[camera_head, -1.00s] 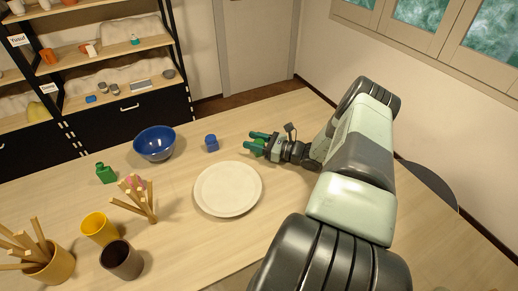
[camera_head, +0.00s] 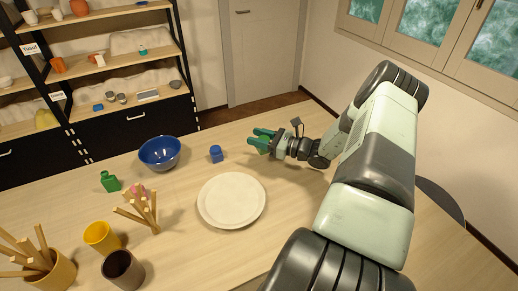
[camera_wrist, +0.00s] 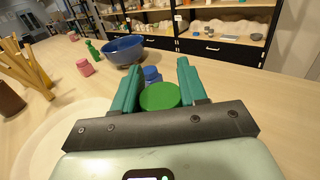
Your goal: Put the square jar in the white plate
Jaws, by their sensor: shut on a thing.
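The white plate (camera_head: 231,201) lies empty in the middle of the table; part of its rim shows at lower left in the wrist view (camera_wrist: 40,145). My gripper (camera_head: 263,139) is beyond the plate to the right, its green fingers shut on a green round-topped object (camera_wrist: 160,97), whose sides are mostly hidden by the fingers. I cannot tell whether it is square below. A small blue jar (camera_head: 216,153) stands apart on the table, left of my gripper and behind the plate; it shows just past the fingers in the wrist view (camera_wrist: 152,74).
A blue bowl (camera_head: 159,153), a green bottle (camera_head: 110,182) and a pink object (camera_head: 138,191) stand to the left. A yellow cup (camera_head: 101,237), a dark cup (camera_head: 122,270) and holders of wooden sticks (camera_head: 55,275) are at front left. The table between gripper and plate is clear.

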